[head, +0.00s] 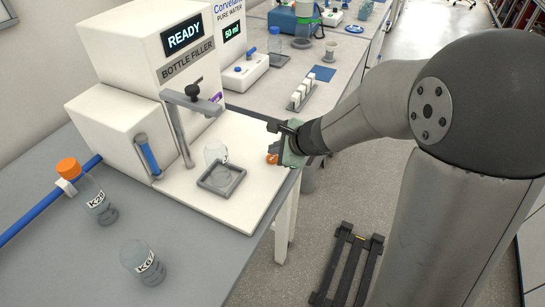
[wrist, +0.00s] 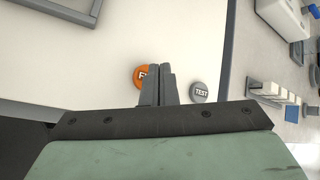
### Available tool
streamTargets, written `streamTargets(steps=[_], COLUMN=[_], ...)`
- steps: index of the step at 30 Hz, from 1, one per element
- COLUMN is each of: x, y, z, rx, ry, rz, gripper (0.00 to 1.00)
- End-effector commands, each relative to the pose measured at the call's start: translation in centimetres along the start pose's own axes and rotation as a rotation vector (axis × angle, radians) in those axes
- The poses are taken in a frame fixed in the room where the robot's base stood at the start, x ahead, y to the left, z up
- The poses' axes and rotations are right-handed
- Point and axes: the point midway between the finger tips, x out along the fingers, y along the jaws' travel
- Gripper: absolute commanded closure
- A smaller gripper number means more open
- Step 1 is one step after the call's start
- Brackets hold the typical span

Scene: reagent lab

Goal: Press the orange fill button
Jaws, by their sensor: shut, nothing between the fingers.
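The round orange fill button (wrist: 140,76) is on the white base of the bottle filler, partly hidden by my fingers in the wrist view. It also shows in the head view (head: 272,159), just left of my gripper. My gripper (wrist: 158,68) is shut and empty. Its fingertips appear over the right part of the button in the wrist view; whether they touch it I cannot tell. A grey TEST button (wrist: 200,92) lies to the right of the fingers. The bottle filler (head: 185,62) shows READY on its display.
An orange-capped bottle (head: 92,197) and an uncapped bottle (head: 142,262) stand on the grey bench at left. A rack of white pieces (head: 301,94) is beyond my gripper.

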Motion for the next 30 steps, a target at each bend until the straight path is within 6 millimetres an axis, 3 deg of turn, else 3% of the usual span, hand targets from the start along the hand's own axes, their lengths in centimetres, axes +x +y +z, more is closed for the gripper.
streamTargets(steps=[30], x=[0.50], y=[0.37], z=[-0.36], rx=[-0.001], ry=[0.000], rz=[0.000], gripper=[1.00])
